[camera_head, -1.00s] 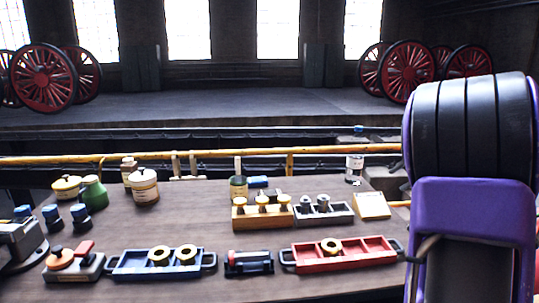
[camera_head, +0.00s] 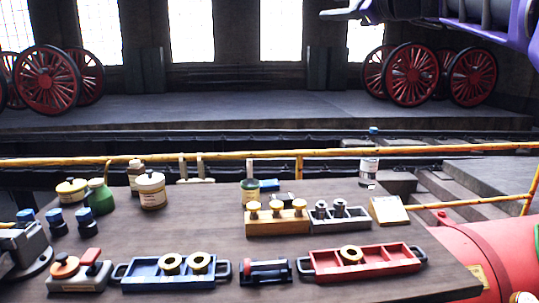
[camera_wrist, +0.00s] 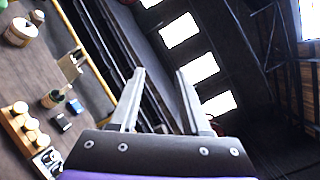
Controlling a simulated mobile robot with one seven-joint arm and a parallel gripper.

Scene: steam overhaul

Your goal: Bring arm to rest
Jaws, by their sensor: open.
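My gripper (camera_wrist: 158,72) shows in the wrist view with its two pale fingers apart and nothing between them. In that view the picture is tilted, and the fingers point past the bench towards the yellow rail and the bright windows. In the head view my arm, purple and grey, crosses the top right corner, above and clear of the bench. A pale finger-like part (camera_head: 352,14) shows there at its left end. The bench (camera_head: 215,220) carries its trays and parts below, and my gripper touches none of them.
A blue tray (camera_head: 145,271) and a red tray (camera_head: 377,264) with brass rings stand at the front. A wooden block (camera_head: 277,227) with knobs, bottles and tins stand behind. A yellow rail (camera_head: 240,155) runs beyond the bench. A red cylindrical body (camera_head: 490,255) is at right.

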